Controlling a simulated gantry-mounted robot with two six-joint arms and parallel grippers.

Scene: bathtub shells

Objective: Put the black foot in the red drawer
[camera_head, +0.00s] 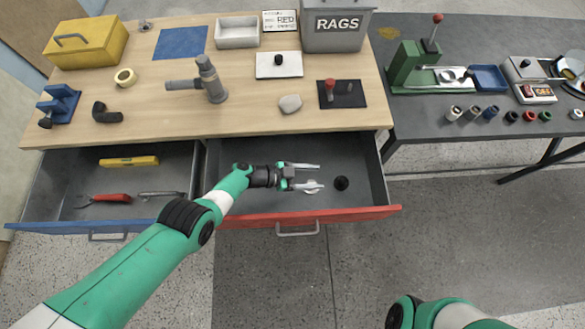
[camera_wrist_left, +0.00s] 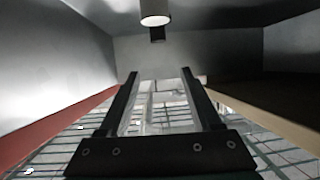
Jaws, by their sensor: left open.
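The black foot (camera_head: 341,183) is a small dark round piece lying on the floor of the open red drawer (camera_head: 284,217), right of centre. My left gripper (camera_head: 320,176) is inside the drawer area, pointing right, with its fingers apart and nothing between them. The foot is just beyond the fingertips, apart from them. In the left wrist view, which seems upside down, my open left fingers (camera_wrist_left: 160,76) show below a dark piece (camera_wrist_left: 157,34) that is probably the foot. My right gripper is out of view.
A pale piece (camera_head: 311,185) sits by my lower left finger; a light cylinder (camera_wrist_left: 155,12) shows in the wrist view. The open blue drawer (camera_head: 70,227) holds tools. The wooden bench (camera_head: 235,115) overhangs the drawers' back and carries several objects. The red drawer's right side is clear.

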